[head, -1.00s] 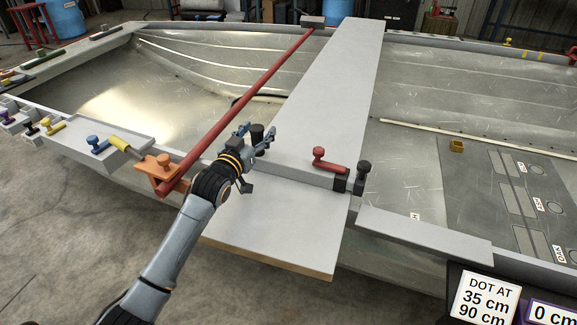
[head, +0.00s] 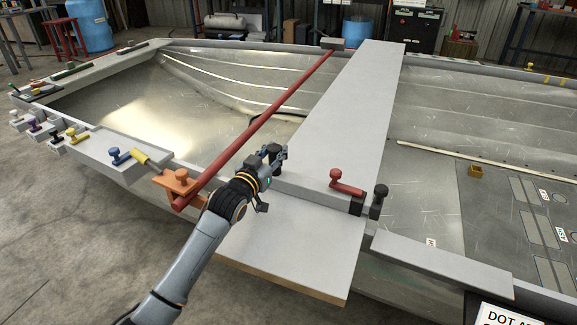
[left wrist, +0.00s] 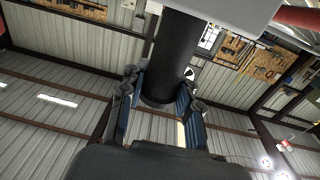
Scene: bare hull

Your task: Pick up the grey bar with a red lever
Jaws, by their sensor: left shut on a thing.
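The grey bar (head: 310,190) lies along the near part of the long pale plank (head: 345,110), with a red lever (head: 347,186) and black end piece at its right end. My left gripper (head: 276,160) is at the bar's left part, shut on its upright black post. In the left wrist view, the black post (left wrist: 178,50) stands between the fingers of my left gripper (left wrist: 162,88), and the grey bar's pale body (left wrist: 240,9) shows above. I cannot tell whether the bar touches the plank. My right gripper is not in view.
A long red bar (head: 255,130) crosses the hull beside the plank, its near end at an orange clamp (head: 177,181). A black knob (head: 380,194) stands right of the lever. The hull floor (head: 150,100) is open.

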